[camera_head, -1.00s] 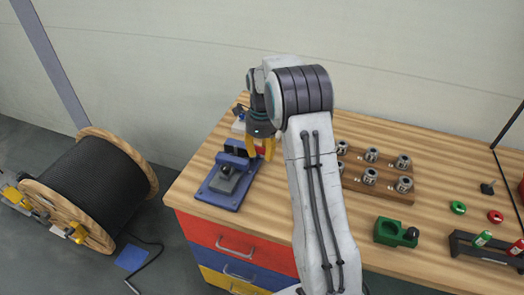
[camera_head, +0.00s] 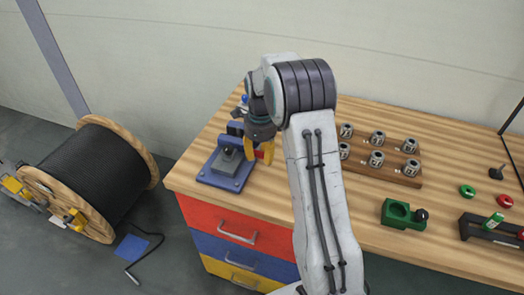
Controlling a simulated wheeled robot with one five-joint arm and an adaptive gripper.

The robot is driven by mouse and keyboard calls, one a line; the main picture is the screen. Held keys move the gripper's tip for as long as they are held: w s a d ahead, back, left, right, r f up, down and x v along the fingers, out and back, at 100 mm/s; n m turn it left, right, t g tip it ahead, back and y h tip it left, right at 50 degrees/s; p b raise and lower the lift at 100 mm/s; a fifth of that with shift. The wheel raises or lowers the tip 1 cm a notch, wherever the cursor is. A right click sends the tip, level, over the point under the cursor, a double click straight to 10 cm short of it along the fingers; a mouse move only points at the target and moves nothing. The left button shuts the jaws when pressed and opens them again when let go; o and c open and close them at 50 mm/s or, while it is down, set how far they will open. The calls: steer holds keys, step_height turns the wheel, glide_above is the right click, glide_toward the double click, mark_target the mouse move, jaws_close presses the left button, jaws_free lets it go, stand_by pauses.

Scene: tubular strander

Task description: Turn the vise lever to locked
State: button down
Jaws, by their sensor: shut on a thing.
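The blue vise (camera_head: 228,168) with a grey block on its base stands at the left end of the wooden bench. My gripper (camera_head: 259,150), with yellow fingers, is at the right side of the vise. Its fingers are shut on a red part, which I take to be the vise lever (camera_head: 268,154); only a bit of red shows beside the fingers. The wrist and upper arm hide the back of the vise and much of the lever.
A wooden rack (camera_head: 382,160) with several metal collets stands right of my arm. A green fixture (camera_head: 404,214) with a black knob is near the front edge. A large cable reel (camera_head: 95,180) stands on the floor at left.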

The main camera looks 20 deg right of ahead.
steer(key=shift+s+a+f+b, duration=0.2)
steer(key=shift+f+b, duration=0.35)
steer(key=shift+f, duration=0.3)
steer(key=shift+s+a+f+b, duration=0.1)
steer(key=shift+s+f+b, duration=0.15)
steer(key=shift+f+b, duration=0.45)
steer(key=shift+s+a+f+b, duration=0.1)
steer(key=shift+s+f+b, duration=0.2)
steer(key=shift+f, duration=0.75)
steer(key=c, duration=2)
jaws_free()
steer(key=shift+w+f, duration=0.15)
steer(key=shift+w, duration=0.1)
steer(key=o, duration=1.2)
steer(key=shift+w, duration=0.1)
steer(key=shift+r, duration=0.2)
steer(key=shift+r, duration=0.1)
steer(key=shift+w+d+r, duration=0.1)
steer(key=shift+r, duration=0.15)
step_height(320, 180, up, 11)
steer(key=shift+r, duration=0.15)
